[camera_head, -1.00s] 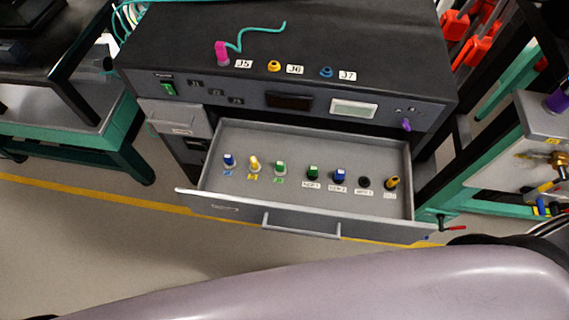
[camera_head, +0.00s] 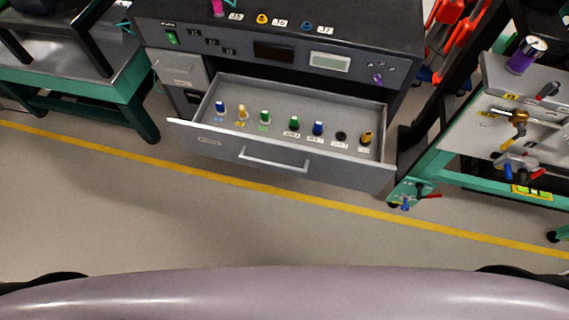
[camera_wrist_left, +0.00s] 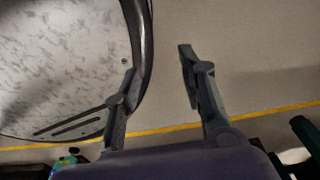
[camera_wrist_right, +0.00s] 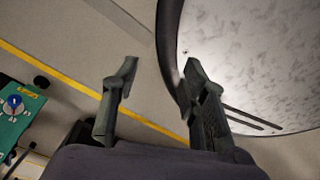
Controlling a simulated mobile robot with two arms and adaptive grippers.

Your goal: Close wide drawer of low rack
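The wide drawer (camera_head: 222,152) of the low rack (camera_head: 375,42) stands pulled out in the head view, with a bar handle (camera_head: 275,163) on its front. Several coloured plugs or knobs, such as a green one (camera_head: 294,123), stand in a row inside it on labels. My left gripper (camera_wrist_left: 160,62) shows in the left wrist view with its fingers apart and nothing between them. My right gripper (camera_wrist_right: 160,78) shows in the right wrist view, also with fingers apart and empty. Neither gripper shows in the head view, and neither wrist view shows the drawer.
A small drawer (camera_head: 180,68) sits left of the wide one. A green-framed bench (camera_head: 130,88) stands at left; a green cart (camera_head: 440,160) with valves and a purple can (camera_head: 525,55) stands at right. The floor (camera_head: 250,230) before the drawer is clear, crossed by a yellow line.

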